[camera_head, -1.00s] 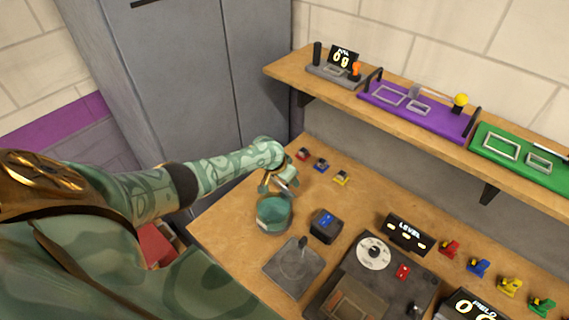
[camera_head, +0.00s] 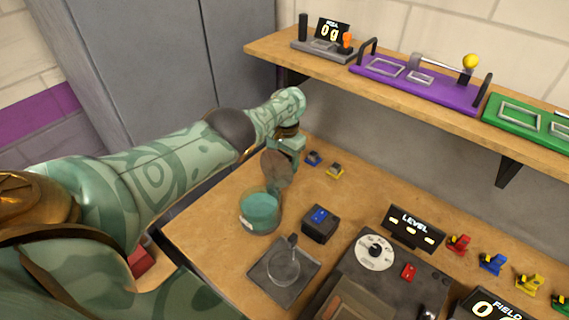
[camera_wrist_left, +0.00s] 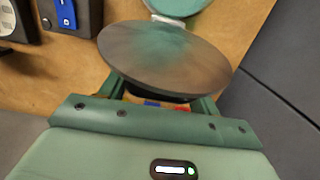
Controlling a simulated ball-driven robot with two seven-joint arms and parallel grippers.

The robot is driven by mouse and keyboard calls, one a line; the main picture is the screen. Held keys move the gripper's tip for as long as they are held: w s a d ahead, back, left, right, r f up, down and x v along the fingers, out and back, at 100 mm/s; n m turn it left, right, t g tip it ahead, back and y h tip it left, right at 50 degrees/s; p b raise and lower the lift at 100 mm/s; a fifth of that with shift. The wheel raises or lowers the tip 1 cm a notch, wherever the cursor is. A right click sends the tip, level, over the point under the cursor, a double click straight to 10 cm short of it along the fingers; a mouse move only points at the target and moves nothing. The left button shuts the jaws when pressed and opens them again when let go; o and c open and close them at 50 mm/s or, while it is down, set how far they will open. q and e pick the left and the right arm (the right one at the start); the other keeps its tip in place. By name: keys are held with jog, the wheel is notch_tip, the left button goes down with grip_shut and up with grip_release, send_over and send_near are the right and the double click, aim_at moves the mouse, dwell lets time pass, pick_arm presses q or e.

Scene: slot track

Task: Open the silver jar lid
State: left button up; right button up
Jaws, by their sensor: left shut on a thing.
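The jar (camera_head: 262,214) is a round clear vessel with teal contents, standing upright near the bench's left edge. Its silver lid (camera_head: 276,170) is a round disc, reflecting brown, standing steeply tilted at the jar's back right, off its mouth. My left gripper (camera_head: 284,147) is shut on the lid's upper edge. In the wrist view the lid (camera_wrist_left: 165,58) fills the middle in front of the left gripper (camera_wrist_left: 160,96), hiding the fingertips. Part of the jar (camera_wrist_left: 178,6) shows beyond it. I cannot tell whether the lid still touches the jar. My right gripper is not in view.
A dark box with a blue switch (camera_head: 320,223) stands close right of the jar. A grey pad (camera_head: 262,272) with a small stick lies in front. Small blue (camera_head: 312,158) and yellow (camera_head: 335,170) pieces lie behind. A shelf (camera_head: 262,48) overhangs the back.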

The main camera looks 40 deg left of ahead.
pick_arm(q)
jog(key=shift+d+f, duration=0.15)
jog(key=o, duration=1.1)
jog(key=shift+r+p, duration=0.35)
jog(key=shift+r, duration=0.25)
jog(key=r+p, duration=0.2)
jog(key=r, duration=0.1)
jog(key=r+p, duration=0.2)
jog(key=r, duration=0.1)
jog(key=shift+w+d+r+p, duration=0.1)
jog(key=shift+w+r+p, duration=0.1)
jog(key=shift+r+p, duration=0.1)
jog(key=shift+f, duration=0.1)
